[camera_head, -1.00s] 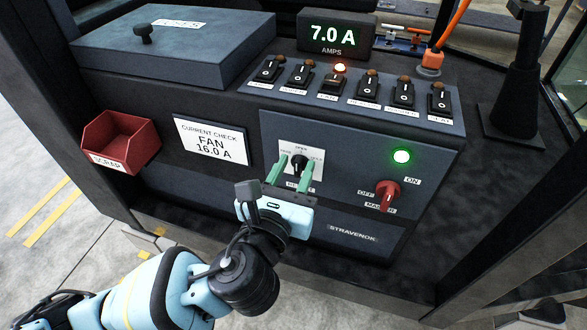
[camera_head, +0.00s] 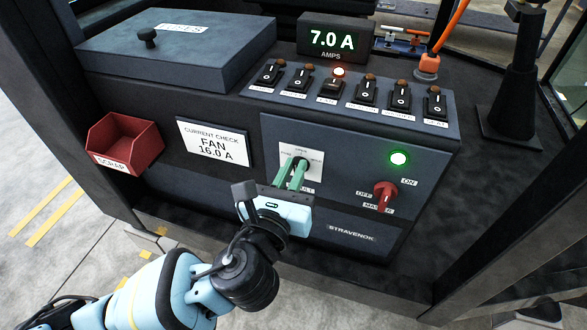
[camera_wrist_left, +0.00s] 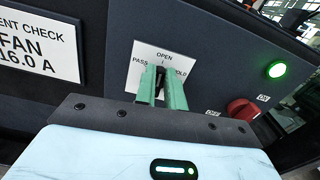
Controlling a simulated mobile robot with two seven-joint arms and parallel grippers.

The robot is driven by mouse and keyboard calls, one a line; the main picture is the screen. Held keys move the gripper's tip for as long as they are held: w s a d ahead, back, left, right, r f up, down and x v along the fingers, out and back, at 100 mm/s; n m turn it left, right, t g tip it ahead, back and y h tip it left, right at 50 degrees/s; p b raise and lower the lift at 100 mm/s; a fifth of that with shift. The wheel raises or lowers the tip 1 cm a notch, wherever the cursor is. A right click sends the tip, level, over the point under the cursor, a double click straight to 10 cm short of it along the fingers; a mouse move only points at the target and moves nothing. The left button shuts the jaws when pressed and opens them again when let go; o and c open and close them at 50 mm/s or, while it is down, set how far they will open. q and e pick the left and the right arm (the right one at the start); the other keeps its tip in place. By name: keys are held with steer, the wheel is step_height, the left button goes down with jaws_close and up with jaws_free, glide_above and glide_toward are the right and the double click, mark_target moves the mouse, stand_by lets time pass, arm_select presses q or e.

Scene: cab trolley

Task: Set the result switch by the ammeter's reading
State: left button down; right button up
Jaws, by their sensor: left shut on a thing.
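The ammeter (camera_head: 335,38) shows 7.0 A in green digits. The card (camera_head: 213,143) reads CURRENT CHECK, FAN, 16.0 A. The result switch is a small black knob (camera_wrist_left: 161,74) on a white plate (camera_wrist_left: 176,53) marked PASS at left, OPEN at top and HOLD at right. My left gripper (camera_head: 297,168) comes from below, its green fingers shut on the knob. They hide much of the knob, so I cannot clearly tell where it points. The fingers also show in the left wrist view (camera_wrist_left: 163,88). My right gripper is not in view.
Several rocker switches (camera_head: 331,88) line the ledge; the third from the left has a lit orange lamp (camera_head: 339,72). A green lamp (camera_head: 398,158) glows above the red master knob (camera_head: 384,194). A red scrap bin (camera_head: 125,143) hangs at left.

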arm_select(q)
steer(key=shift+a+r+n+p, duration=0.1)
steer(key=shift+r+n+p, duration=0.15)
steer(key=shift+n+p, duration=0.4)
steer(key=shift+a+n, duration=0.1)
steer(key=shift+n, duration=0.45)
steer(key=n, duration=0.1)
steer(key=n+p, duration=0.1)
steer(key=shift+w+a+f+n+p, duration=0.1)
steer(key=shift+a+f+n+p, duration=0.1)
steer(key=shift+f+n+p, duration=0.1)
steer(key=n, duration=0.3)
steer(key=shift+w+a+f+p, duration=0.1)
steer(key=shift+a+f+p, duration=0.05)
steer(key=shift+p, duration=0.25)
steer(key=shift+a+f+n, duration=0.1)
steer(key=shift+f+n, duration=0.15)
steer(key=shift+n, duration=1.15)
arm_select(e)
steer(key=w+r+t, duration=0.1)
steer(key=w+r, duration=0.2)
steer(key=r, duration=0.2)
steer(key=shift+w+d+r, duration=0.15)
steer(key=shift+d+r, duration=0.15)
